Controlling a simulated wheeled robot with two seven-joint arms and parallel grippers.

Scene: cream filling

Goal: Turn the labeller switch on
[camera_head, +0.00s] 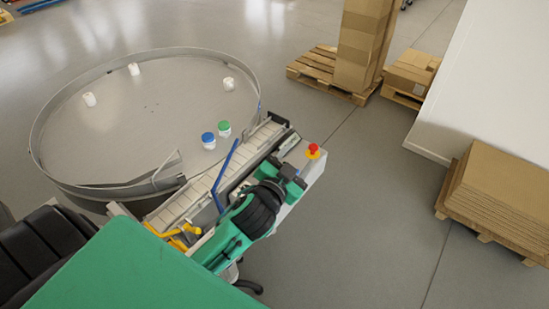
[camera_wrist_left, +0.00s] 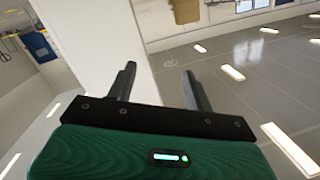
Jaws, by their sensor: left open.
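The labelling machine (camera_head: 287,206) is a light grey body beside a slatted conveyor (camera_head: 205,190). A red knob on a yellow base (camera_head: 313,151) stands on its far right end, and a small panel (camera_head: 288,143) sits to its left. I cannot tell which part is the labeller switch. My left gripper (camera_head: 290,171), on a green and black arm, is over the machine, a little left of and nearer than the red knob. In the left wrist view its two dark fingers (camera_wrist_left: 159,90) are spread with nothing between them. The arm hides part of the machine.
A large round grey table (camera_head: 110,125) with a raised rim holds several small jars, some with blue or green lids. A blue bar (camera_head: 225,168) and yellow guides (camera_head: 180,235) stand along the conveyor. Pallets with cardboard (camera_head: 500,195) stand at right; open floor lies between.

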